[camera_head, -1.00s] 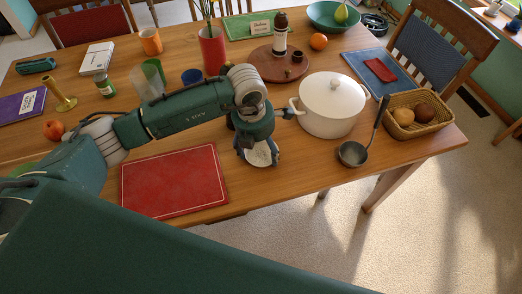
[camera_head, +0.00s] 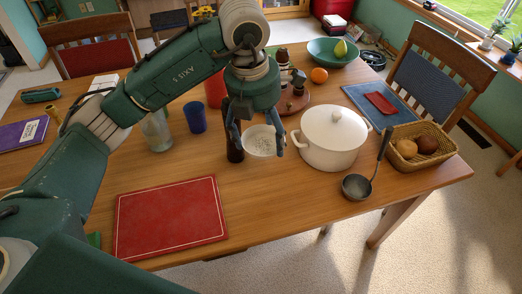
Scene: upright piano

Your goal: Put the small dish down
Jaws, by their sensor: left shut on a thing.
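My left gripper (camera_head: 258,143) is shut on the small dish (camera_head: 263,141), a round white dish with a speckled face. The dish is tilted, with its face toward the camera, and seems to be held above the wooden table, left of the white pot (camera_head: 333,137). One finger is at each side of the dish. My right gripper is not in view.
A red board (camera_head: 171,217) lies at the front left. A ladle (camera_head: 357,185) and a bread basket (camera_head: 424,147) are on the right. A blue cup (camera_head: 195,117) and a clear glass (camera_head: 157,133) stand left of the gripper. The table front between board and ladle is clear.

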